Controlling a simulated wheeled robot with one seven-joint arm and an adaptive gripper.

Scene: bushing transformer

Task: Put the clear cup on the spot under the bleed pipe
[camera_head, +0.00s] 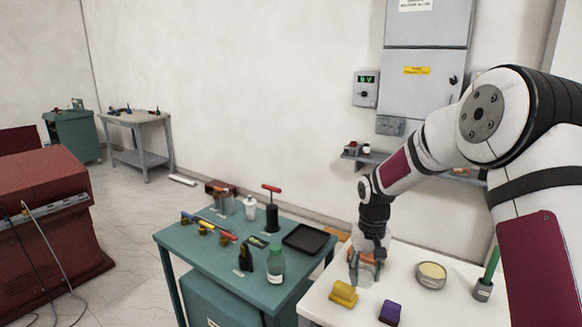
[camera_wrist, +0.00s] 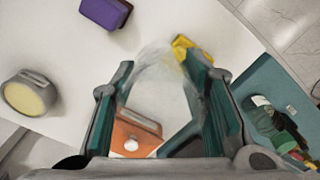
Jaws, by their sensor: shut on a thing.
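My gripper (camera_head: 366,262) is over the white table at the right, with its fingers pointing down. In the wrist view its two green-padded fingers (camera_wrist: 166,98) are shut on the clear cup (camera_wrist: 160,65), which is see-through and faint. In the head view the cup is hard to make out between the fingers. I cannot tell whether it touches the table. An orange object (camera_wrist: 138,130) shows below, between the fingers. I cannot make out the bleed pipe or the spot under it.
The white table (camera_head: 320,306) also bears a yellow block (camera_head: 343,294), a purple block (camera_head: 390,312), a round tin (camera_head: 431,276) and a green-handled tool in a holder (camera_head: 485,283). The teal table (camera_head: 200,262) holds bottles, tools and a black tray (camera_head: 305,239). A red cabinet (camera_head: 45,215) stands left.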

